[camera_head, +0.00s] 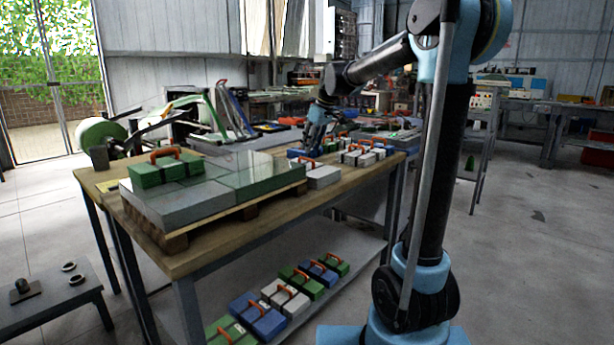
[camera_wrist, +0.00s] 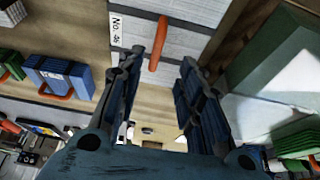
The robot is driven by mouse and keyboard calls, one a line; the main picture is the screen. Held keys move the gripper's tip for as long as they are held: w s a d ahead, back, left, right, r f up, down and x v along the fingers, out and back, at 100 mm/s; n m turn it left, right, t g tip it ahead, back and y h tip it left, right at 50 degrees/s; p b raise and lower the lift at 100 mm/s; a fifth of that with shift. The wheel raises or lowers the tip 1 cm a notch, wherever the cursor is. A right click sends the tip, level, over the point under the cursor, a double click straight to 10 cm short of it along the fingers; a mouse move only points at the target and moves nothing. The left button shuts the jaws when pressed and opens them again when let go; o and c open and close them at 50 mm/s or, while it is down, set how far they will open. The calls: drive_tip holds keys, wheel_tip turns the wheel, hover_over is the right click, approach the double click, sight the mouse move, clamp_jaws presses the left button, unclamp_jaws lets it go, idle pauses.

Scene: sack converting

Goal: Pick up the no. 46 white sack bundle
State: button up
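The no. 46 white sack bundle (camera_wrist: 190,38) lies flat under my gripper in the wrist view. Its "No. 46" label (camera_wrist: 116,32) is at its left edge and its orange handle (camera_wrist: 158,45) stands up on it. In the head view, a white bundle (camera_head: 324,178) on the workbench beside the sheet stack appears to be the same one; its label cannot be read there. My gripper (camera_wrist: 161,64) is open and empty, its fingers apart to either side below the handle in the picture. In the head view, my gripper (camera_head: 312,142) hangs above the bench near that bundle.
A stack of grey and green sheets (camera_head: 205,196) on a pallet, with a green bundle (camera_head: 165,169) on top, stands close by. A blue bundle (camera_wrist: 60,76) lies left in the wrist view. More bundles (camera_head: 357,158) crowd the bench; several sit on the lower shelf (camera_head: 215,290).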

drive_tip(key=shift+w+x, duration=0.2)
drive_tip(key=shift+x, duration=2.9)
drive_tip(key=shift+d, duration=0.15)
drive_tip(key=shift+c, duration=0.3)
clamp_jaws()
